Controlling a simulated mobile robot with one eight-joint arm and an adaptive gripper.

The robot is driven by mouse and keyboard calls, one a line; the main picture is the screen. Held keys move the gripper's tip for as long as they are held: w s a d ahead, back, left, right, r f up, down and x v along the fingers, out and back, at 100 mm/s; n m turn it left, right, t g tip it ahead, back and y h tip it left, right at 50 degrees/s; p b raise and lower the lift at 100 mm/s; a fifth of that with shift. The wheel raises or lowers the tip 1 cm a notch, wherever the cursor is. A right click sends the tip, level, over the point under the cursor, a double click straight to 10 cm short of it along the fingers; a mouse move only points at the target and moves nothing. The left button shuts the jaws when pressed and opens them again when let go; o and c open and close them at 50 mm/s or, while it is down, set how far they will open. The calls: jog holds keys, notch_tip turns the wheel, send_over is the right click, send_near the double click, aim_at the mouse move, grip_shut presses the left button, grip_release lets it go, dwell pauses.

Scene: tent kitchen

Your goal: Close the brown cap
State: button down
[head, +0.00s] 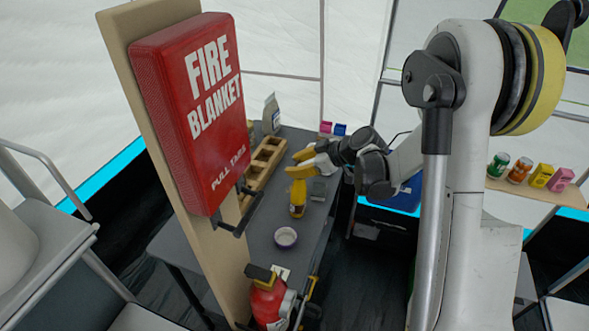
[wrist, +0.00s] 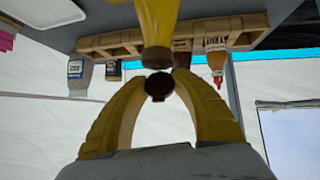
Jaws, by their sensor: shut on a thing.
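A yellow bottle (head: 298,198) stands upright on the dark table (head: 262,225). In the wrist view, which is upside down, the bottle (wrist: 157,18) comes in from the top edge with its neck pointing at my gripper. The brown cap (wrist: 158,88) is a dark round piece between my yellow fingertips, close to the bottle's mouth. My gripper (head: 297,164) is just above the bottle in the head view and is shut on the cap; the fingers (wrist: 163,80) curve in from both sides. I cannot tell whether the cap touches the neck.
A wooden rack (head: 265,163) lies behind the bottle; the wrist view shows bottles in it. A small bowl (head: 286,237) sits nearer on the table. A red fire blanket box (head: 190,110) on a panel blocks the left. A fire extinguisher (head: 268,301) stands in front.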

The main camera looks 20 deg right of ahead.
dwell(0.4)
jog(key=c, duration=1)
grip_release()
jog(key=v, duration=1.2)
jog(key=shift+f, duration=0.1)
